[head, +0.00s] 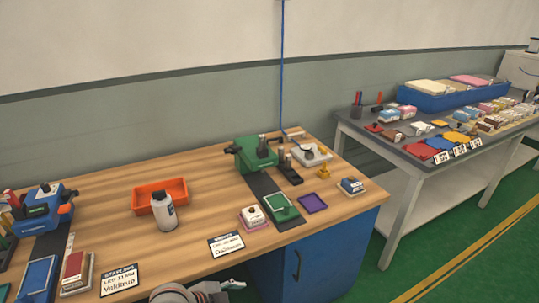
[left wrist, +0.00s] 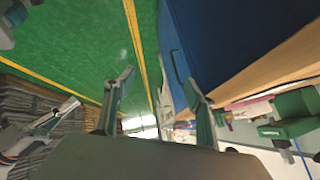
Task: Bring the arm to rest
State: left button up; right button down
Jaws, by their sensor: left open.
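My left gripper (left wrist: 158,85) is open and empty in the left wrist view, its two fingers apart with the floor and the table side beyond them. In the head view a grey part of my left arm (head: 185,293) shows at the bottom edge, in front of the wooden workbench (head: 105,205). The fingers are mostly cut off or too small to read there. No object is in the jaws. My right gripper does not show in the head view.
The workbench holds an orange tray (head: 148,191), a grey bottle (head: 164,213), a green machine (head: 254,153), a blue machine (head: 42,212) and name cards. A second table (head: 405,163) stands at the right, loaded with small packs. Green floor (head: 440,248) lies open before it.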

pick_arm(q)
jog(key=s+a+f+n+t+y, duration=0.1)
jog(key=s+a+f+n+t, duration=0.2)
jog(key=s+a+f+n, duration=0.1)
jog(key=s+a+n, duration=0.1)
jog(key=s+n, duration=0.1)
jog(key=n, duration=0.1)
jog(key=shift+s+a+f, duration=0.3)
jog(key=shift+s+a, duration=0.05)
jog(key=shift+s, duration=0.05)
jog(key=s+a+n+y, duration=0.1)
jog(key=s+a, duration=0.2)
jog(key=s+a+f+n+t+y, duration=0.1)
jog(key=s+a+n, duration=0.1)
jog(key=s+a+f+n+y, duration=0.1)
jog(key=s+a, duration=0.2)
jog(key=shift+s+a+n+t, duration=0.3)
jog(key=shift+s+n+t, duration=0.05)
jog(key=shift+n+t, duration=0.05)
jog(key=shift+c, duration=0.4)
